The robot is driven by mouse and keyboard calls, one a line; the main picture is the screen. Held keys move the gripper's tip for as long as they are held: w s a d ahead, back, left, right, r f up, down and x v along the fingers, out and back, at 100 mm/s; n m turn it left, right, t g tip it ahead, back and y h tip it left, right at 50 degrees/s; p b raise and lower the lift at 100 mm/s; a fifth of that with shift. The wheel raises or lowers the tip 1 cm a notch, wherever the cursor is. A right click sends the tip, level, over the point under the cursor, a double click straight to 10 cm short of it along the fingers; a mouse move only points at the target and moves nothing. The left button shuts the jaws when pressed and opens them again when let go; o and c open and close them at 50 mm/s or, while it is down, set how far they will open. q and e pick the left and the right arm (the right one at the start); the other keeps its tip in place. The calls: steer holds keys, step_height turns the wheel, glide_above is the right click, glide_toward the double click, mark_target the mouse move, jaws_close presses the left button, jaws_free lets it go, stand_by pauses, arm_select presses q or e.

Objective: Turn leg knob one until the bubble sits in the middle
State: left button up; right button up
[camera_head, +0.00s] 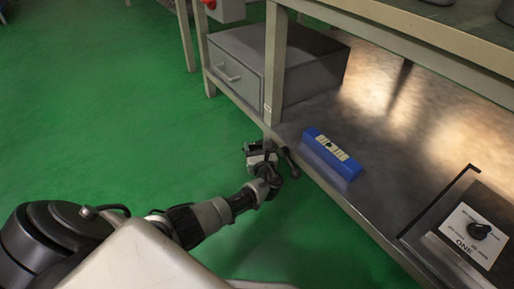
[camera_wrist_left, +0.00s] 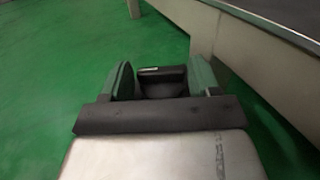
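A blue spirit level (camera_head: 318,143) with a pale yellow face lies on the metal lower shelf; its bubble is too small to place surely. A black knob (camera_head: 479,231) sits on a white plate marked ONE at the lower right. My left gripper (camera_head: 260,152) is beside the shelf's front edge, close to the table leg's lower part and far from the knob marked ONE. In the left wrist view its two fingers (camera_wrist_left: 161,80) stand apart, with a dark part between them that I cannot identify. My right gripper is not in view.
A grey drawer box (camera_head: 235,72) stands on the shelf (camera_head: 375,185) behind the table leg (camera_head: 275,62). The upper tabletop (camera_head: 430,35) overhangs the shelf. The green floor (camera_head: 110,110) to the left is clear. The shelf's side beam (camera_wrist_left: 255,65) runs along the right of the wrist view.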

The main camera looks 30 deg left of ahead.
arm_select(q)
steer(key=c, duration=0.5)
steer(key=shift+w+d+n+g+y, duration=0.1)
steer(key=shift+n+g+y, duration=0.7)
steer(key=shift+g, duration=0.1)
steer(key=o, duration=0.6)
steer(key=shift+o, duration=0.2)
